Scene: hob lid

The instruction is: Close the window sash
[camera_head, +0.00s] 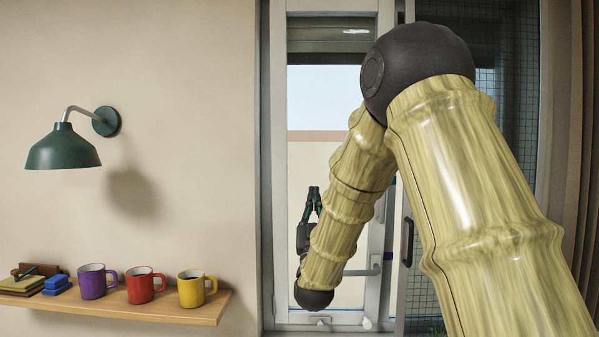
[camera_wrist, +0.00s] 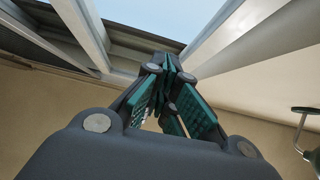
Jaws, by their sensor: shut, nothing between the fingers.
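The window (camera_head: 378,215) stands right of the wall in the head view, a tall pale frame with sky and a beige surface beyond. A pale lever handle (camera_head: 368,270) shows low on it. My arm covers much of its right side, so I cannot tell how far the sash stands open. My gripper (camera_head: 313,192) points up in front of the window's lower half, left of the lever handle. In the wrist view, its teal-padded fingers (camera_wrist: 172,65) are together and empty, below pale frame bars (camera_wrist: 235,35). I see no clear contact with the frame.
A wooden shelf (camera_head: 215,308) at lower left holds purple (camera_head: 92,283), red (camera_head: 140,287) and yellow (camera_head: 190,290) mugs. A green wall lamp (camera_head: 64,150) hangs above. A dark mesh panel (camera_head: 510,60) with a dark handle (camera_head: 407,242) stands right of the window.

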